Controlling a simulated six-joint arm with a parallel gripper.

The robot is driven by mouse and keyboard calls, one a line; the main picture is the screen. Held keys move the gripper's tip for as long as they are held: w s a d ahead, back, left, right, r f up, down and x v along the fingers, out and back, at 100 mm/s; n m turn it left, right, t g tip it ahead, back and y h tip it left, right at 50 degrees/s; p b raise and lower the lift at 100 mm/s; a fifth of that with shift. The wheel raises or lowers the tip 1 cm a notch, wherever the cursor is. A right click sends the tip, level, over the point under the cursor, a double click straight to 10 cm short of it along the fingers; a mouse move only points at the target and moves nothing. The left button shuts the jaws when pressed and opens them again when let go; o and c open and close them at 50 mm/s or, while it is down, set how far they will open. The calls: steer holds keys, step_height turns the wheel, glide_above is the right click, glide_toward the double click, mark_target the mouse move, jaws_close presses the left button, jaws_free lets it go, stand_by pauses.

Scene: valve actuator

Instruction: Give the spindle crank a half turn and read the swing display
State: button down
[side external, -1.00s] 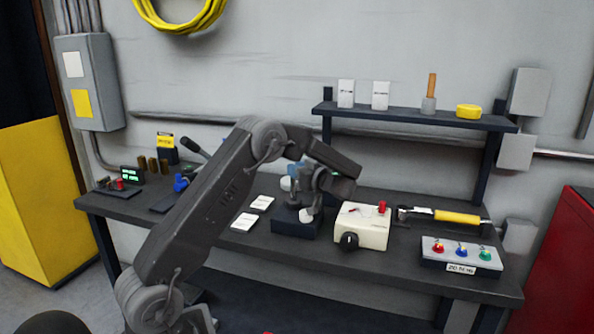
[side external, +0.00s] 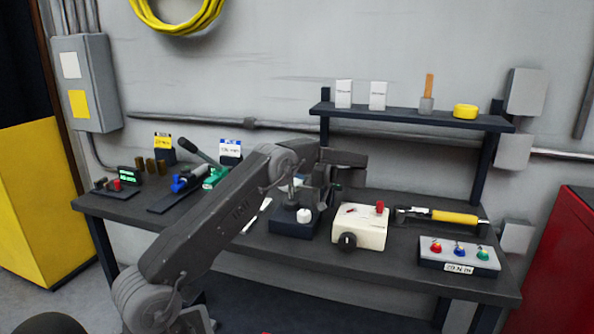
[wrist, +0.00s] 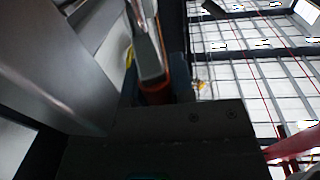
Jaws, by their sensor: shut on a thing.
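In the side external view a dark blue block (side external: 290,225) on the bench carries what looks like the spindle crank, with a white knob (side external: 304,215) on top. My gripper (side external: 324,198) is at the back right of this block, with its fingertips largely hidden. My gripper is shut on what seems to be the crank's handle; the grip is hard to see. A small display (side external: 127,175) with green digits at the left may be the swing display; its reading is illegible.
A cream box (side external: 360,230) with a black knob and red cap stands right of the block. A yellow-handled tool (side external: 445,215) and a panel with coloured knobs (side external: 458,255) lie further right. A shelf (side external: 410,117) rises behind. Blue and green fittings (side external: 190,183) stand left of my arm.

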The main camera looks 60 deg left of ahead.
stand_by(0.3)
steer(key=c, duration=1)
jaws_free()
steer(key=shift+w+d, duration=0.25)
steer(key=r, duration=0.2)
steer(key=w+d+r, duration=0.1)
steer(key=r, duration=0.4)
steer(key=shift+w+d, duration=0.25)
steer(key=shift+d, duration=0.15)
